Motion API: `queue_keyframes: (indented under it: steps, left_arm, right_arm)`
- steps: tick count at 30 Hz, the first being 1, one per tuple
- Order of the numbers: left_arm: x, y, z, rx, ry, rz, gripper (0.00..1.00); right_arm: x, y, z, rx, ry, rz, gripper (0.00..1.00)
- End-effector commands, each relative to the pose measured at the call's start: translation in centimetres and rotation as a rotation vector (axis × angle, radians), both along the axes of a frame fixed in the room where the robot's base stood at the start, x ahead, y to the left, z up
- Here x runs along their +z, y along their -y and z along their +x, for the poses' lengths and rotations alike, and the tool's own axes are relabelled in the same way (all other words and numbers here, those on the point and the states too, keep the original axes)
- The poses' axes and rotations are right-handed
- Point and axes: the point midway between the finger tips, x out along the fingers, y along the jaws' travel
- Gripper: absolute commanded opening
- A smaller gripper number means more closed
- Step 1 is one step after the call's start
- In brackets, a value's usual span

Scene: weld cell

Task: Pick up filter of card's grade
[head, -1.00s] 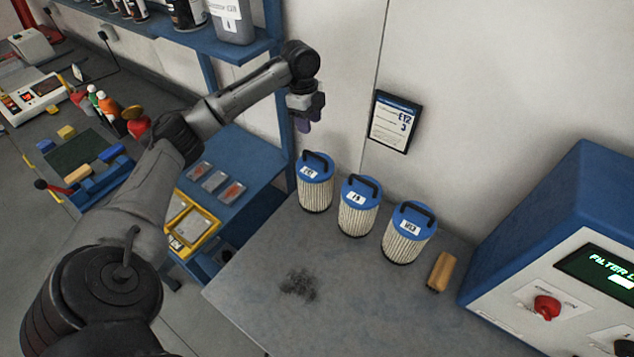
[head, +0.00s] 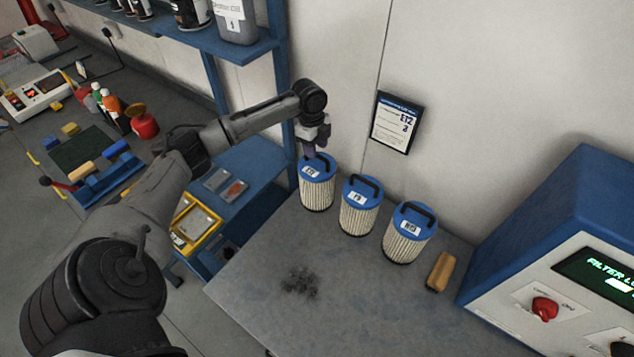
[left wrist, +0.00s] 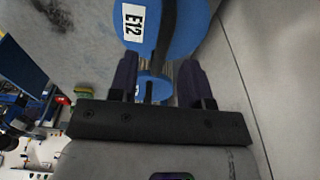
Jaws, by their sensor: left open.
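Three pleated filters with blue lids and dark handles stand in a row on the grey bench: left (head: 317,190), middle (head: 359,212) and right (head: 408,240). In the left wrist view, a blue lid labelled E12 (left wrist: 176,32) shows just beyond my open fingers (left wrist: 155,82). A smaller blue round shape with a dark bar shows between them; I cannot tell whether the fingers touch anything. My right gripper is out of view.
A dark smudge (head: 300,282) marks the otherwise clear bench front (head: 350,310). A blue shelf (head: 225,45) is at upper left.

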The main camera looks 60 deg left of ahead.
Motion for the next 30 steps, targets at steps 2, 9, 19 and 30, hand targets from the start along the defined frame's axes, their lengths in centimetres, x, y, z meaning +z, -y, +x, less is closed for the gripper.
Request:
queue_keyframes:
  steps: [2, 9, 19, 30]
  left_arm:
    - [-1.0, 0.1, 0.0, 0.0, -0.004, -0.002, 0.44]
    - [-3.6, 0.3, 0.2, 0.0, -0.004, 0.001, 0.44]
    - [-4.1, 0.4, 0.2, -0.001, -0.001, 0.001, 0.44]
    - [-4.1, 0.4, 0.2, -0.001, -0.001, 0.001, 0.09]
  right_arm:
    - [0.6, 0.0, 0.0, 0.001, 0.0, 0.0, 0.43]
    - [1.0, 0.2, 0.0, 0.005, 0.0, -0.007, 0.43]
    - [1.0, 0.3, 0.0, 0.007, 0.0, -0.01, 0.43]
    - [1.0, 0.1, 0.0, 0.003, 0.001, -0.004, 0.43]
